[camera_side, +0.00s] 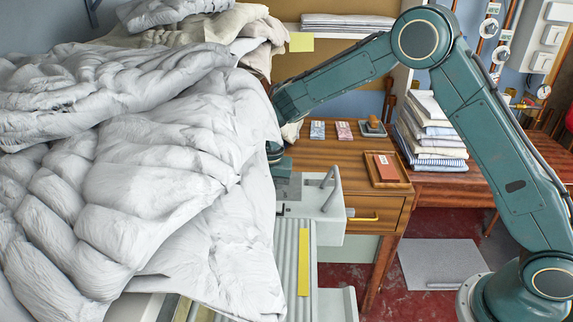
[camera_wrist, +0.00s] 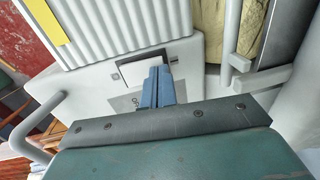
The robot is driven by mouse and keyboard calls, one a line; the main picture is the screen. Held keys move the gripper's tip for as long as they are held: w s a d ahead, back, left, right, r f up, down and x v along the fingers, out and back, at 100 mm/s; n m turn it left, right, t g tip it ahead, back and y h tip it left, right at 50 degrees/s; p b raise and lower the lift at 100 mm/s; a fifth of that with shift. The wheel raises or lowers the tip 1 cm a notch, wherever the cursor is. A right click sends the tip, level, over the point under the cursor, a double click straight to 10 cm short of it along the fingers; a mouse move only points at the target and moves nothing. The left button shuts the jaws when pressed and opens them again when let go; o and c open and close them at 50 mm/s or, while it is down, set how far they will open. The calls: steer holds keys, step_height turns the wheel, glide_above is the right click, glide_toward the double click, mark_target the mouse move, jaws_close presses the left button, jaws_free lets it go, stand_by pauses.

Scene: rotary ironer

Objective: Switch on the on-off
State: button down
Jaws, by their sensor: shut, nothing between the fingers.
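The ironer's pale end housing (camera_side: 333,217) stands beside a heap of white bedding in the side view. The wrist view shows its panel (camera_wrist: 95,88) from close up. A white rectangular piece in a dark frame, which looks like the on-off switch (camera_wrist: 130,73), lies on that panel. My gripper (camera_wrist: 160,70) is shut and empty, its blue-grey fingers in front of this piece and covering part of it. I cannot tell whether they touch. In the side view my gripper is mostly hidden by the bedding, and the switch cannot be made out.
White bedding (camera_side: 150,170) crowds the left of my gripper. A bar handle (camera_side: 331,187) rises from the housing; it shows in the wrist view (camera_wrist: 38,125) too. The ribbed roller (camera_wrist: 110,25) bears a yellow strip (camera_wrist: 45,18). A wooden desk (camera_side: 345,160) stands behind.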

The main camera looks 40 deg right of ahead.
mark_target(275, 206)
steer(key=shift+w+a+f, duration=0.1)
steer(key=shift+f, duration=0.1)
steer(key=shift+d+r, duration=0.1)
steer(key=shift+d, duration=0.1)
steer(key=shift+s+d+r, duration=0.2)
steer(key=shift+s+d, duration=0.2)
steer(key=shift+s, duration=0.15)
steer(key=shift+r, duration=0.15)
stand_by(0.3)
step_height(275, 206, up, 14)
steer(key=s, duration=0.1)
steer(key=shift+d+f, duration=0.25)
steer(key=shift+d, duration=0.2)
stand_by(0.4)
